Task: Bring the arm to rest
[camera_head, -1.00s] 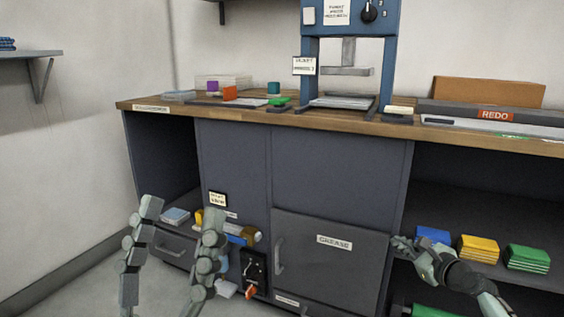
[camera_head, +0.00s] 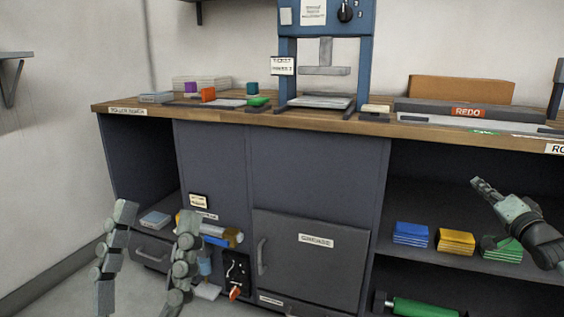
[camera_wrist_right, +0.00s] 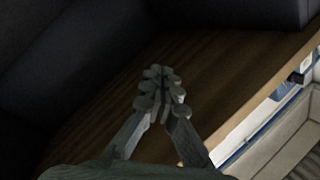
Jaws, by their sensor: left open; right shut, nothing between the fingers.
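My left gripper (camera_head: 157,214) stands in the lower left of the head view, its two grey fingers pointing up and spread wide apart. I see nothing between them but the cabinet behind. My right gripper (camera_head: 479,184) is at the right of the head view, in front of the open shelf bay and below the worktop. Its fingers are closed together and point up and left. In the right wrist view its fingertips (camera_wrist_right: 160,75) meet with nothing held, seen against a brown wooden surface (camera_wrist_right: 215,70).
The wooden worktop (camera_head: 340,122) carries a blue press (camera_head: 287,60), small coloured blocks and a REDO tray (camera_head: 440,109). Blue (camera_head: 411,234), yellow (camera_head: 455,241) and green (camera_head: 502,249) stacks sit on the right shelf. A green cylinder (camera_head: 425,308) lies lower down. Open floor is at the lower left.

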